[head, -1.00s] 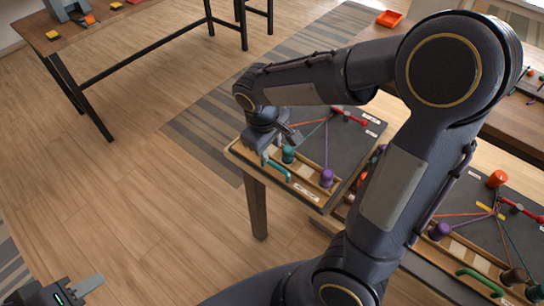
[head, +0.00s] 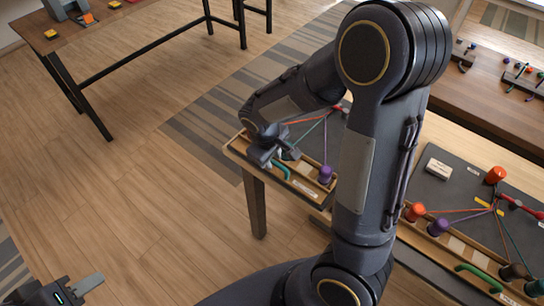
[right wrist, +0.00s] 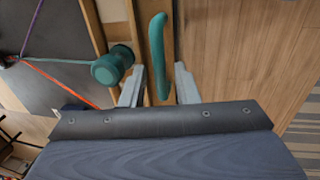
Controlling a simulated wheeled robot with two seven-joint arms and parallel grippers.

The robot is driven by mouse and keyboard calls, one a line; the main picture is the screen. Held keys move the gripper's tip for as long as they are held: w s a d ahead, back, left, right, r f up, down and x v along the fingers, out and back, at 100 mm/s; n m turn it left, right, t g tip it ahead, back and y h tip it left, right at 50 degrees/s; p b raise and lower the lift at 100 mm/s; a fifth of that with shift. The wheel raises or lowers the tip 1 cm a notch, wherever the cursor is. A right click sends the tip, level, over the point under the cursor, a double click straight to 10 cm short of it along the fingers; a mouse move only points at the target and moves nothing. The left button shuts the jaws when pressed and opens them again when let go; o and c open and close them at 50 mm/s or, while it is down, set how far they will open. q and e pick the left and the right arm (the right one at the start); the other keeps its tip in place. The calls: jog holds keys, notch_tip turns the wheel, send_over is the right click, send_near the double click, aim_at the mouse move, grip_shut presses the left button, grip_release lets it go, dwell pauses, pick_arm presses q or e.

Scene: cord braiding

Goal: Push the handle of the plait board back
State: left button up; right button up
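The plait board (head: 306,186) lies at the table's left end, with a green bar handle (head: 280,170) on its near wooden rail. My right gripper (head: 277,160) is low over the handle's left part. In the right wrist view, the handle (right wrist: 158,50) lies between the two fingers of my right gripper (right wrist: 159,72), with a gap on each side. A teal bobbin (right wrist: 112,66) is just left of the fingers. A purple bobbin (head: 325,174) stands further right on the board. My left gripper (head: 86,286) is at the bottom left, away from the board; its finger gap does not show clearly.
A second board (head: 446,190) with red, purple, green and dark parts lies on the right, with a white block (head: 439,168) on it. My right arm hides the middle of the table. Another table (head: 160,25) stands at the back left. The floor at left is clear.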

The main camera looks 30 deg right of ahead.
grip_shut()
jog(key=d, duration=0.1)
jog(key=w+d, duration=0.1)
jog(key=d, duration=0.1)
jog(key=w+d, duration=0.1)
jog(key=shift+d, duration=0.3)
jog(key=shift+r, duration=0.1)
jog(key=shift+o, duration=0.9)
grip_release()
jog(key=shift+d, duration=0.1)
